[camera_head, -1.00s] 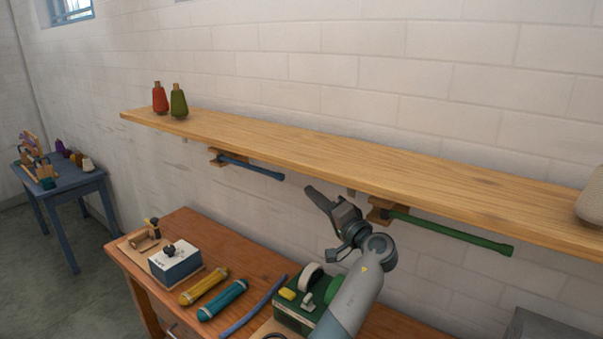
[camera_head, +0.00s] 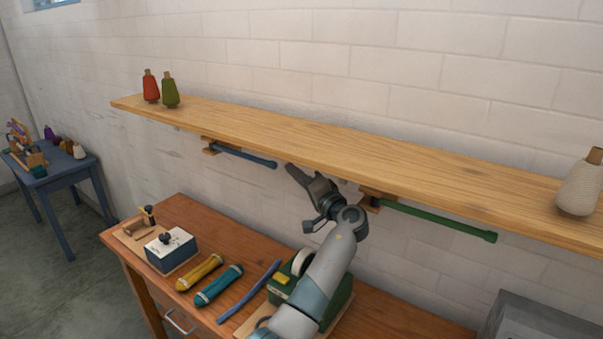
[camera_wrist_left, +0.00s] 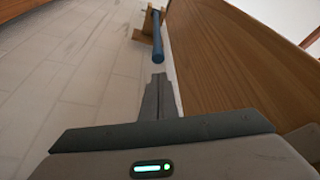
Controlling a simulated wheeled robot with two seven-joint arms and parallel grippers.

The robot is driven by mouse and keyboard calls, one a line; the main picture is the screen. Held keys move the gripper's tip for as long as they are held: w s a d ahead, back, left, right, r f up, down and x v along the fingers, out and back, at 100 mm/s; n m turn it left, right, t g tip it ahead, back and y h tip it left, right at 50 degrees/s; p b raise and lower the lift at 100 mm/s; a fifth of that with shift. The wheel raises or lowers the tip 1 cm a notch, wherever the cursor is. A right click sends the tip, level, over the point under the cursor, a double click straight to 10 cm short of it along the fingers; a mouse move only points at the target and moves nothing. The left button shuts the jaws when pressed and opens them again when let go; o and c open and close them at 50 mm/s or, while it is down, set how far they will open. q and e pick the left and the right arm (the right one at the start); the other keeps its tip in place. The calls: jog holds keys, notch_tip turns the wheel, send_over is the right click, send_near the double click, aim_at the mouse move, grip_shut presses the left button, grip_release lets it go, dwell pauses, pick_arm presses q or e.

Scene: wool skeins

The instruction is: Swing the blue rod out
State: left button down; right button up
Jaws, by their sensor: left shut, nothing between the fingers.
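The blue rod (camera_head: 247,157) hangs under the wooden shelf (camera_head: 340,148) on a small wooden bracket (camera_head: 210,147), lying along the wall. In the left wrist view the blue rod (camera_wrist_left: 157,38) points toward my gripper, with its bracket (camera_wrist_left: 143,30) behind it. My left gripper (camera_head: 291,171) is shut and empty, just right of the rod's free end and below the shelf. In the left wrist view its fingers (camera_wrist_left: 159,82) lie close together, with a gap between their tips and the rod's end. My right gripper is not in view.
A green rod (camera_head: 440,220) hangs under the shelf to the right of my gripper. Red and green cones (camera_head: 151,88) and a cream cone (camera_head: 579,186) stand on the shelf. Below, a wooden table (camera_head: 190,215) holds a box, skeins and a green device.

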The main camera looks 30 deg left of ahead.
pick_arm(q)
jog(key=p+x, duration=0.1)
jog(key=x, duration=0.3)
jog(key=shift+w+a+p, duration=0.1)
jog(key=shift+a+p, duration=0.15)
jog(key=shift+p, duration=0.1)
